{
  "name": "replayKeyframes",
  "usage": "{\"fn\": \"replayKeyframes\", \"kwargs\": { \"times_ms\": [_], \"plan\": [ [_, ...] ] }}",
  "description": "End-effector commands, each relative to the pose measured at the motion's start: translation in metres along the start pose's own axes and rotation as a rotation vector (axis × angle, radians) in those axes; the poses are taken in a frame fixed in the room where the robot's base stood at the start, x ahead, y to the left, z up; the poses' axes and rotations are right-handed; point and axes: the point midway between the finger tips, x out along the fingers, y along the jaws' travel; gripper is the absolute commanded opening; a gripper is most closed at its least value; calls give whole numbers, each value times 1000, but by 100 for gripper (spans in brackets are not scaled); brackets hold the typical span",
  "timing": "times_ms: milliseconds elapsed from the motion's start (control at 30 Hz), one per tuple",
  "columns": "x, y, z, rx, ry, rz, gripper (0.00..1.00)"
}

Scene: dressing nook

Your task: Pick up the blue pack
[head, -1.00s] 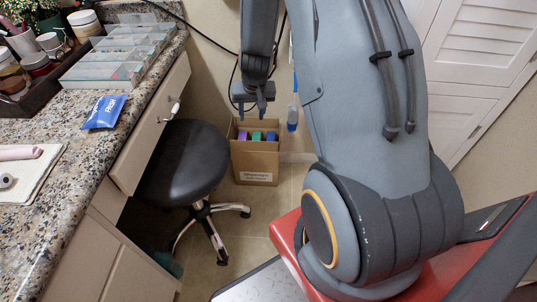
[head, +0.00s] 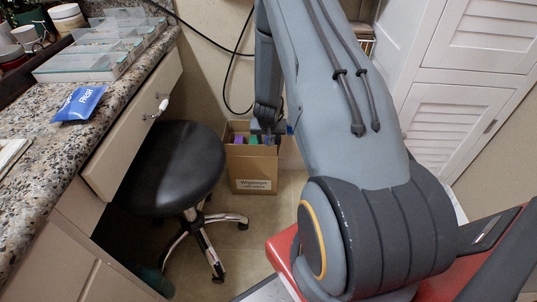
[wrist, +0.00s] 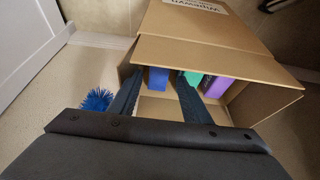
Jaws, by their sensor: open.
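A cardboard box (head: 253,172) stands open on the floor beyond the stool, holding a purple pack (head: 239,140), a green pack (head: 253,139) and a blue pack. In the wrist view the blue pack (wrist: 158,78) is upright inside the box, beside the green pack (wrist: 192,77) and the purple pack (wrist: 217,86). My gripper (wrist: 156,92) is open, its fingers reaching into the box opening, one on each side of the blue pack. I cannot tell whether they touch it. In the head view my gripper (head: 269,127) partly hides the blue pack.
A blue pouch (head: 80,103) lies on the speckled counter (head: 110,85) at left. A black stool (head: 175,165) stands between counter and box. A spiky blue object (wrist: 97,100) is just outside the box. White louvred doors (head: 450,110) are at right.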

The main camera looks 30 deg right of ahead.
Motion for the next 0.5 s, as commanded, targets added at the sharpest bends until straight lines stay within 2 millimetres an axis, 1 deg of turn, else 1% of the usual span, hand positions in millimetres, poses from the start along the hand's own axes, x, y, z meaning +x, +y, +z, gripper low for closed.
{"fn": "replayKeyframes", "kwargs": {
  "times_ms": [200, 300, 400, 500],
  "plan": [
    [32, 0, 3, 0, -2, 0, 44],
    [44, 0, 3, 0, -1, 0, 44],
    [48, 0, 2, 0, -1, 0, 44],
    [47, 1, 2, 0, -1, 0, 44]
  ]
}}
